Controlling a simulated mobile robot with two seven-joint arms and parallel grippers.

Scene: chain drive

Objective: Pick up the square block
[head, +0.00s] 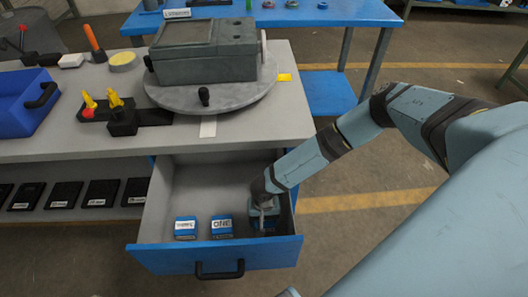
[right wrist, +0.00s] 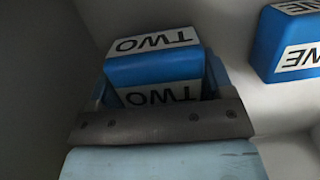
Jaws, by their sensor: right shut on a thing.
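The square block in my right gripper (head: 264,210) is blue with white labels reading TWO; it shows best in the right wrist view (right wrist: 155,68). The gripper reaches down into the right side of the open drawer and is shut on this block, a finger on either side. In the head view the gripper hides much of the block (head: 268,224). A similar blue block labelled ONE (head: 221,228) sits to its left, and partly shows in the right wrist view (right wrist: 290,42). My left gripper is not in view.
The blue-fronted drawer (head: 185,260) is pulled out, its walls close around my right gripper. Another blue labelled block (head: 185,229) stands in it at left. Above, the grey bench (head: 60,146) holds a turntable (head: 222,97), a grey machine housing (head: 203,58) and a blue bin (head: 20,112).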

